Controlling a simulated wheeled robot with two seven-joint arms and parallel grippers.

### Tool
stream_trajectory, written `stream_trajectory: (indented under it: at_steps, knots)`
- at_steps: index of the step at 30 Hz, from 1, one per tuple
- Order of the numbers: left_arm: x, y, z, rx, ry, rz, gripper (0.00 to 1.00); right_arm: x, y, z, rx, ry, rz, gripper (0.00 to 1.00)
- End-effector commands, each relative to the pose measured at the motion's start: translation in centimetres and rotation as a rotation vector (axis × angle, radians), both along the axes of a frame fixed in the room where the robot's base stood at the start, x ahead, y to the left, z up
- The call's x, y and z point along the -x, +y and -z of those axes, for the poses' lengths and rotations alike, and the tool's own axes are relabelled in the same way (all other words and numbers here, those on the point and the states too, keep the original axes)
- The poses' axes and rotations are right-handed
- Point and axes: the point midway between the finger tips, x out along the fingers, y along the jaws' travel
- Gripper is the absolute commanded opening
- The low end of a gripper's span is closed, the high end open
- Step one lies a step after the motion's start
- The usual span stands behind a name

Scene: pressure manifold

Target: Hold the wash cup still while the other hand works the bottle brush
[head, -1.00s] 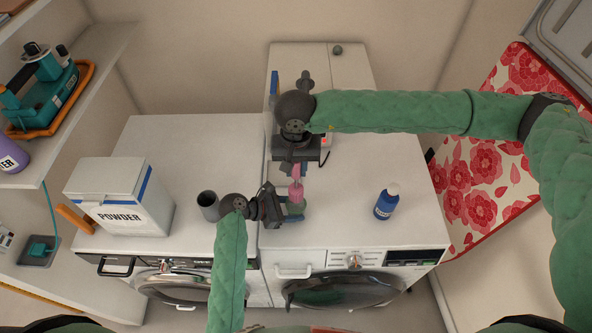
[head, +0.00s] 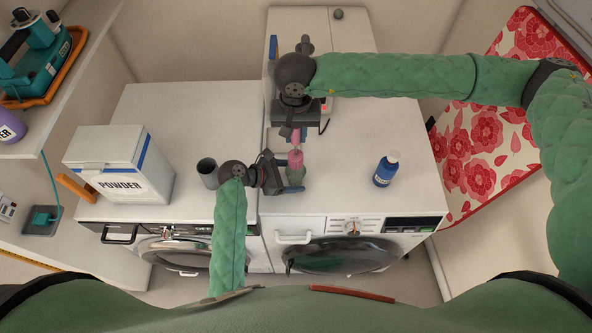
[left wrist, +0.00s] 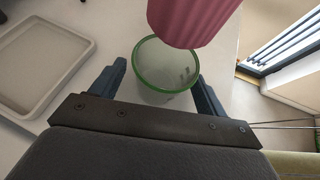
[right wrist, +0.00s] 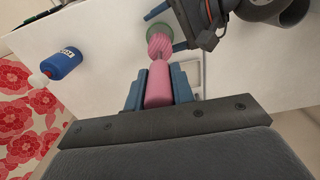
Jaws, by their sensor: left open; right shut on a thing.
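The wash cup (left wrist: 165,72), translucent with a green rim, stands upright on the right white machine. In the left wrist view it lies between the fingers of my left gripper (left wrist: 162,88), which is open around it. The bottle brush has a pink head (left wrist: 192,18) just above the cup's mouth; its head also shows in the head view (head: 296,157). My right gripper (right wrist: 158,92) is shut on the brush's pink handle (right wrist: 158,84). In the head view, my left gripper (head: 291,178) is beside the cup, and the right gripper is farther back.
A blue bottle (head: 386,169) stands to the right on the same machine top. A white powder box (head: 118,165) and a dark grey cylinder (head: 207,172) are on the left. A red floral board (head: 490,130) leans at the right. Machine top around the bottle is clear.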

Motion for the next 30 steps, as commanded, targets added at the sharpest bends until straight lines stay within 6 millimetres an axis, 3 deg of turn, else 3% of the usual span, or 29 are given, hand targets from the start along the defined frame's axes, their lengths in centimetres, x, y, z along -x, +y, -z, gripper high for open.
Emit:
stream_trajectory:
  at_steps: [18,30]
  knots:
    - [2.5,8.3,-4.6,-0.002,0.0,0.0,0.75,0.0,0.0,0.0,0.0,0.0,0.0,0.01]
    - [3.0,9.9,-5.6,0.0,0.001,0.0,0.75,0.0,0.0,0.0,0.0,0.0,0.0,0.01]
